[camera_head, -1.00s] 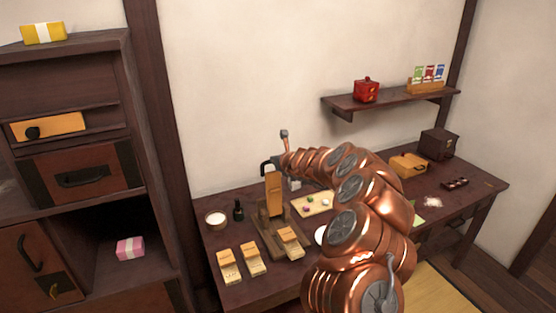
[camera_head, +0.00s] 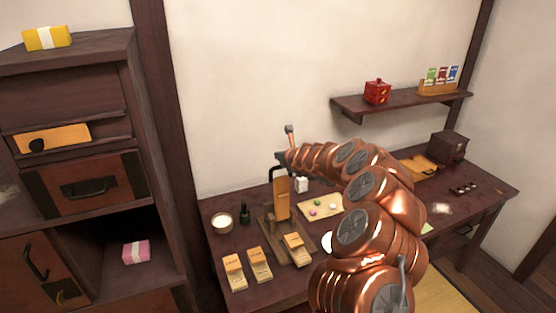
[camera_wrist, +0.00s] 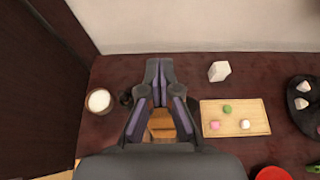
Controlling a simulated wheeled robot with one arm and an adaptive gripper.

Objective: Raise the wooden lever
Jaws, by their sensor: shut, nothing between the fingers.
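The wooden lever (camera_head: 282,200) stands close to upright on a wooden stand (camera_head: 268,238) at the left of the low table. My gripper (camera_head: 275,172) is dark and lies at the lever's top end, fingers pointing down and to the left. In the wrist view my gripper (camera_wrist: 158,65) is shut, its fingertips together with nothing between them. Wood of the lever or its stand (camera_wrist: 161,124) shows below, through the gap behind the tips. I cannot tell whether the fingers touch the lever.
Several stamped wooden blocks (camera_head: 259,265) stand in front. A white-topped cup (camera_head: 222,222) and a dark bottle (camera_head: 245,212) are left; a tray of sweets (camera_head: 320,207) is right. A dark cabinet (camera_head: 85,100) bounds the left, and a wall shelf (camera_head: 400,100) hangs above.

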